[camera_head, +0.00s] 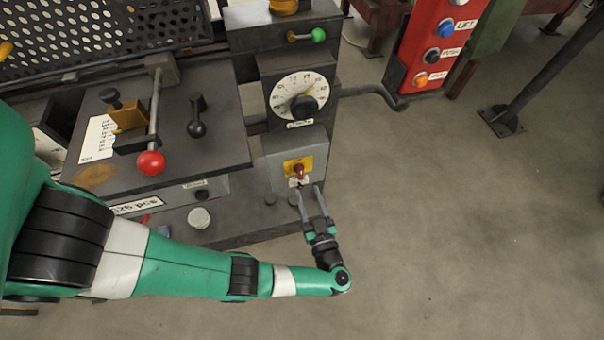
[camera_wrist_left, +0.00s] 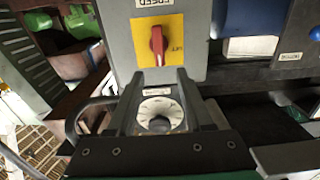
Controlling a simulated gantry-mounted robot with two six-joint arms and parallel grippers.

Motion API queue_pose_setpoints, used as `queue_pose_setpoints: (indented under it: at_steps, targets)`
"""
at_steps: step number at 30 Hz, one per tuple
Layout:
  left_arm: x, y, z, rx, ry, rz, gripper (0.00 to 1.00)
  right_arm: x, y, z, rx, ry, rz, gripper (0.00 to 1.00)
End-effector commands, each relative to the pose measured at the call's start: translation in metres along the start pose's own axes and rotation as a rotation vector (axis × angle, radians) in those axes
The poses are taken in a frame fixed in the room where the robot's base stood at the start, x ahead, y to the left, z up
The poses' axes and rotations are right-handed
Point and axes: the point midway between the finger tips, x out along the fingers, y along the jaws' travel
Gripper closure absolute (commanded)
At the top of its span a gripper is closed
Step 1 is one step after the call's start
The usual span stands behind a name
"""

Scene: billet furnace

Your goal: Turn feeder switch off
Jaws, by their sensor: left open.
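The feeder switch is a red rotary knob (camera_head: 299,171) on a yellow plate, set on the front of a grey box (camera_head: 280,153) below the dial. In the left wrist view the red knob (camera_wrist_left: 157,44) stands upright on its yellow plate (camera_wrist_left: 174,31), just beyond my fingertips. My left gripper (camera_head: 309,189) is open, in front of and slightly below the knob. Its two fingers also show in the left wrist view (camera_wrist_left: 158,75), with nothing between them but the dial seen farther back. I cannot see clear contact with the knob. My right gripper is not in view.
A white timer dial (camera_head: 302,94) sits above the switch box. A red-balled lever (camera_head: 151,163) and a black lever (camera_head: 197,117) stand on the panel to the left. A red button box (camera_head: 437,45) stands at the upper right.

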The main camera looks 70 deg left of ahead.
Motion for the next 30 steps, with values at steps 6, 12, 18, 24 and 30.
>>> queue_pose_setpoints:
  at_steps: [6, 12, 18, 24, 30]
  targets:
    - [0.050, -0.001, 0.001, -0.003, 0.001, -0.005, 0.49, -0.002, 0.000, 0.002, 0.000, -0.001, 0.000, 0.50]
    - [0.073, 0.000, 0.001, -0.002, 0.000, -0.001, 0.49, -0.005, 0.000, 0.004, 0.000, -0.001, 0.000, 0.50]
    - [0.076, 0.000, 0.000, -0.002, 0.001, 0.001, 0.49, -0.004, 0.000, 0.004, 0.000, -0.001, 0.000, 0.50]
    - [0.076, 0.000, 0.000, -0.002, 0.001, 0.001, 0.69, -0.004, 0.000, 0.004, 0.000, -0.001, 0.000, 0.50]
    - [0.076, 0.000, 0.000, -0.002, 0.001, 0.001, 1.00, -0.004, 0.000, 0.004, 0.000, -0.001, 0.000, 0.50]
